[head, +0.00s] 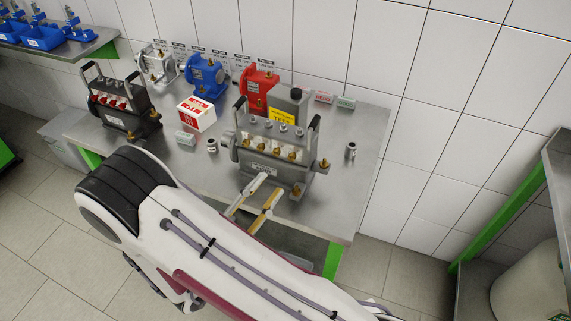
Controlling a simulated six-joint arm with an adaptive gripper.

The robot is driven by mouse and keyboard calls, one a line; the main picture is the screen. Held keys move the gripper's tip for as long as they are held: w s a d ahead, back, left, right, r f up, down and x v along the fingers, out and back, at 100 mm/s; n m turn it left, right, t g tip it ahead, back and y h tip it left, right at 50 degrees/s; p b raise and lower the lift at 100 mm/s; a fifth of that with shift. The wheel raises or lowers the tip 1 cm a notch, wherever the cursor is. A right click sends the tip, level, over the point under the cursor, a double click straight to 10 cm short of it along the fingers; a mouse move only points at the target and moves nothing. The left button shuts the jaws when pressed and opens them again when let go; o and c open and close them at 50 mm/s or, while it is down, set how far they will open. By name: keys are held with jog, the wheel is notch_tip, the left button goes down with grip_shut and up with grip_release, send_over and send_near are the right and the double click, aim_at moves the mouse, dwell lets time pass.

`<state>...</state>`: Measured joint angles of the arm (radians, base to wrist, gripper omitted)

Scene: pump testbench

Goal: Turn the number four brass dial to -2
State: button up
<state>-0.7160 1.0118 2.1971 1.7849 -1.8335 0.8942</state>
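The grey pump unit (262,170) stands at the front middle of the bench, with two black upright handles. A row of small brass dials (279,151) runs along its front face. Their numbers and scale marks are too small to read, so I cannot tell which is number four or its setting. My gripper (271,185) shows as two long pale and yellowish fingers, reaching past my arm to just in front of the pump's lower front. The fingers are apart, with nothing seen between them. Their tips are below the dial row. The gripper's base is hidden behind my arm.
A dark unit with red parts (121,110) stands at the left. Blue (206,78) and red (257,88) pumps stand behind, with a red-and-white box (196,113) in front. A small metal cylinder (350,150) stands right of the pump. The bench's right side is mostly clear.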

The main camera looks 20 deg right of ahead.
aim_at(291, 159)
jog(key=shift+d, duration=0.1)
dwell(0.3)
jog(key=shift+x, duration=3.8)
grip_shut()
